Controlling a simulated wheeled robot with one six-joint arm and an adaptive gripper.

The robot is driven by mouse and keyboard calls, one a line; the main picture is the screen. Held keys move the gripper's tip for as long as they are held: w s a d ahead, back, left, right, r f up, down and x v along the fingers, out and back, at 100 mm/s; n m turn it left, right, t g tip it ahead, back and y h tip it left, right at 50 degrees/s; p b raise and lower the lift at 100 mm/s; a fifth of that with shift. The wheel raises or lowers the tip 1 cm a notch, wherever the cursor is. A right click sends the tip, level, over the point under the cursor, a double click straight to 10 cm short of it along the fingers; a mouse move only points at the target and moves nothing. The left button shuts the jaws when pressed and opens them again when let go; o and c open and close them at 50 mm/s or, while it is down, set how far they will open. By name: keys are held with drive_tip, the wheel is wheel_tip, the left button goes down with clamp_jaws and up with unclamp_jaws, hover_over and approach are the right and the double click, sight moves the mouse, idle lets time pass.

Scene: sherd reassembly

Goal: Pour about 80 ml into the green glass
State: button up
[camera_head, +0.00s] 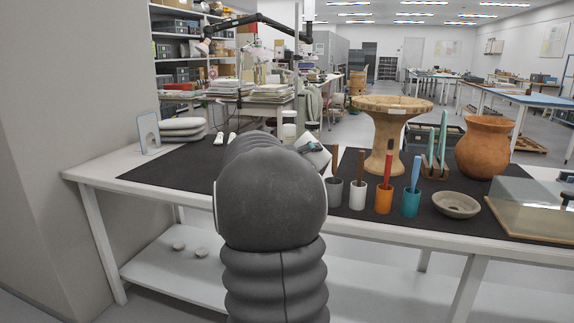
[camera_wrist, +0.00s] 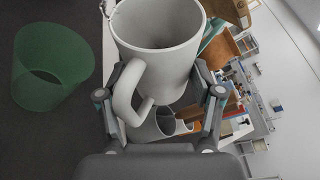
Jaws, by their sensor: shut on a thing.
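My gripper (camera_wrist: 159,98) is shut on a pale grey-white jug (camera_wrist: 172,62), with a finger on each side and the jug's handle facing the wrist camera. In the head view the jug (camera_head: 318,157) shows tilted above the table, mostly behind my arm. The green glass (camera_wrist: 38,88) is see-through and stands on the dark mat, left of the jug and apart from it in the wrist view. I see no liquid in the glass, and the liquid level in the jug cannot be told. In the head view the glass is hidden, likely behind my arm.
Grey, white, orange (camera_head: 383,201) and teal (camera_head: 411,203) tool cups stand right of my arm. Beyond are a grey bowl (camera_head: 456,205), a wooden stand (camera_head: 385,145) and a terracotta pot (camera_head: 483,148). Lidded jars (camera_head: 289,128) stand behind. The mat's left part (camera_head: 170,170) is clear.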

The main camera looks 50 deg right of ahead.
drive_tip(key=shift+f+n+h+b, duration=0.4)
drive_tip(key=shift+f+n+b, duration=0.1)
drive_tip(key=shift+n+b, duration=0.5)
drive_tip(key=shift+w+r+n+h+b, duration=0.25)
drive_tip(key=shift+r+n+h, duration=0.2)
drive_tip(key=shift+n, duration=0.35)
idle(0.8)
drive_tip(key=shift+w+a+r+p, duration=0.1)
drive_tip(key=shift+r+p, duration=0.1)
drive_tip(key=shift+p, duration=0.25)
drive_tip(key=shift+r+n+h+p, duration=0.25)
drive_tip(key=shift+n+p, duration=0.55)
drive_tip(key=shift+p, duration=0.05)
idle(0.4)
